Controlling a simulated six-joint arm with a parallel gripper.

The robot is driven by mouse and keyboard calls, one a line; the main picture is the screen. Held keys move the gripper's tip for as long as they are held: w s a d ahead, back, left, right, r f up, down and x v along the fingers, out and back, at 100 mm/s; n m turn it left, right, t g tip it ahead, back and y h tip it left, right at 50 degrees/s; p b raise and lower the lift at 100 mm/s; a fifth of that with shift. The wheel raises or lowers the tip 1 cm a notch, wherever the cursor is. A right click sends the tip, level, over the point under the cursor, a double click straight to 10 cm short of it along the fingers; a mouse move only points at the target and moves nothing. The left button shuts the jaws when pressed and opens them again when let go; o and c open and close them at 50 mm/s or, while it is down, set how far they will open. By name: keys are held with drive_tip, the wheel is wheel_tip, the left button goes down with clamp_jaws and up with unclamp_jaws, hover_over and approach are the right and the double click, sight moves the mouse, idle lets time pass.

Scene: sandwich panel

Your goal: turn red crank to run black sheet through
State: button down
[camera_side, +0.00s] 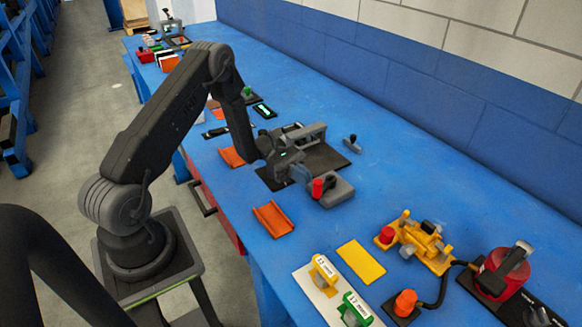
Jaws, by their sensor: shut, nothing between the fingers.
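A red crank knob (317,188) stands upright at the front of a small grey roller device (337,190) on the blue bench. My gripper (303,178) is shut and empty, just behind and left of the red knob. I cannot tell whether it touches the knob. Dark flat material (322,158) lies on the bench behind the gripper, and another dark patch shows under the gripper. I cannot tell which of these is the black sheet. My gripper and wrist hide part of the device.
Two orange trays (273,219) lie along the bench's front edge. A yellow plate (361,262), a yellow clamp device (415,240) and a red machine (503,272) stand at the right. A grey bracket (305,132) stands behind my gripper. The bench's back right is clear.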

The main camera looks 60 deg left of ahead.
drive_tip(key=shift+w+d, duration=0.1)
drive_tip(key=shift+d, duration=0.65)
